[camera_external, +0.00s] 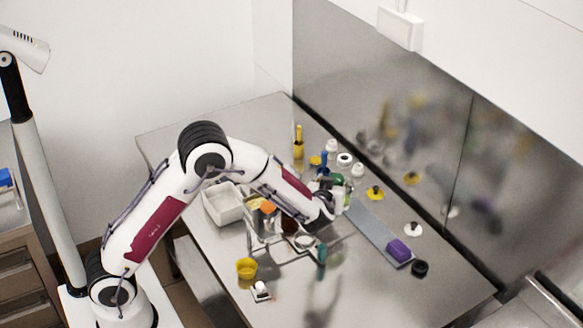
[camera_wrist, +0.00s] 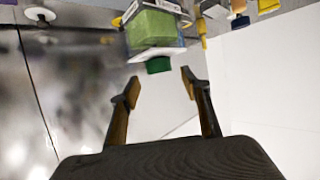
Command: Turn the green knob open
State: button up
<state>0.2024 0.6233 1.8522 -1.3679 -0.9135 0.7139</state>
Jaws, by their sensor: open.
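In the wrist view a dark green knob (camera_wrist: 158,65) shows just beyond and between my fingertips, below a lighter green block-shaped body (camera_wrist: 152,28) with a pale edge. My gripper (camera_wrist: 161,84) is open, one finger on each side of the gap, with nothing between the fingers. I cannot tell whether a finger touches the knob. In the external view my gripper (camera_external: 341,198) is at the cluster of small items on the steel table, and a bit of green (camera_external: 337,178) shows right beside it. The knob's turn position cannot be made out.
Bottles, yellow and white knobs and small parts crowd the steel table (camera_external: 440,290) around my gripper. A grey strip (camera_external: 372,228) carries a purple block (camera_external: 399,250). A white tray (camera_external: 222,205) and a yellow cup (camera_external: 246,268) stand left. A steel wall (camera_external: 400,150) rises behind.

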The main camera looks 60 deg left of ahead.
aim_at(336, 178)
jog(key=shift+x, duration=2.6)
jog(key=c, duration=1.1)
